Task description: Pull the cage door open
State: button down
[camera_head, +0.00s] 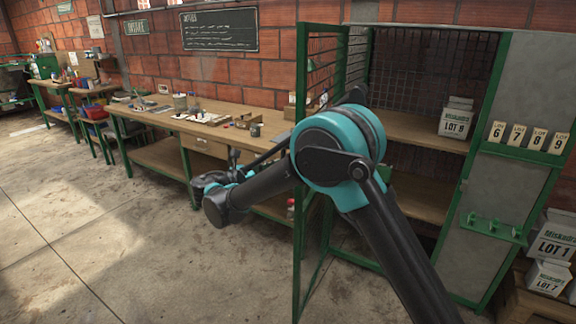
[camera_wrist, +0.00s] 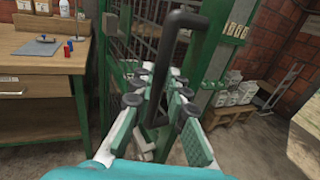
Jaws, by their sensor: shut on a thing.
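The cage door (camera_head: 301,230) is a green frame with dark mesh. It stands swung outward at the left of the cage (camera_head: 487,110), whose front is open with wooden shelves showing. In the wrist view, the black bar handle (camera_wrist: 171,50) stands upright between the fingers of my gripper (camera_wrist: 160,95). The gripper is shut on the handle, with the handle's top above the fingers. Green framing and mesh show close behind it.
A long wooden workbench (camera_head: 225,128) with small items runs along the brick wall at left. White lot boxes (camera_head: 454,122) sit on the cage shelf, and others (camera_head: 550,250) are stacked at lower right. The concrete floor (camera_head: 110,240) at left is clear.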

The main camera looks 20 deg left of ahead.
jog(key=shift+s+d+r, duration=0.15)
jog(key=shift+s+d, duration=0.1)
jog(key=shift+d, duration=0.1)
jog(key=c, duration=2.3)
grip_release()
jog(key=shift+w+a, duration=0.25)
jog(key=o, duration=0.8)
jog(key=shift+v, duration=3.95)
jog(key=shift+a, duration=0.1)
jog(key=shift+c, duration=0.4)
